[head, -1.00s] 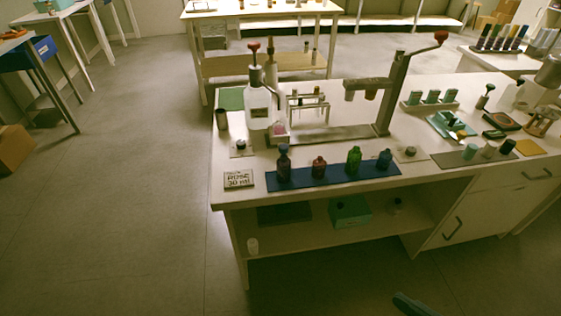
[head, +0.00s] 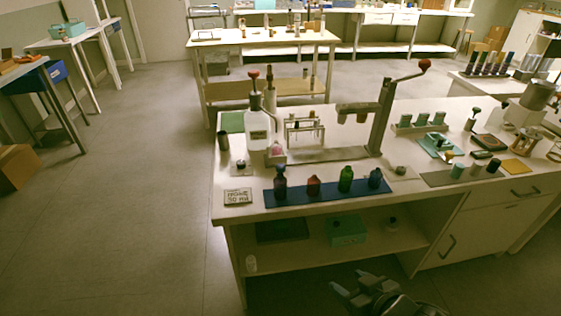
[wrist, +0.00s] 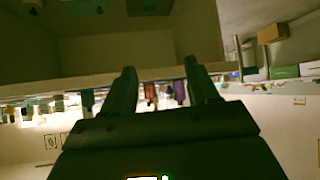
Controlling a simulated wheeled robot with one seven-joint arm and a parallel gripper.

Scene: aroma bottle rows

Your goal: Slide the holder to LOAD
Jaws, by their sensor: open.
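The lever press (head: 382,118) stands on the bench, with a crank arm ending in a red knob at upper right. Its flat metal base (head: 330,155) runs left across the bench. A small pinkish block (head: 276,154), possibly the holder, sits near the base's left end, beside the white pump bottle (head: 257,132). I cannot read any LOAD mark. My gripper (head: 352,284) is in front of the bench, low and well apart from these things. In the wrist view my gripper (wrist: 160,70) is open and empty, its fingers spread before the bench edge.
A blue mat (head: 330,189) with several small bottles lies along the bench's front edge. A sign card (head: 238,196) lies at its left. A tube rack (head: 304,132) stands behind the base. A lower shelf (head: 300,250) holds a green box (head: 347,230).

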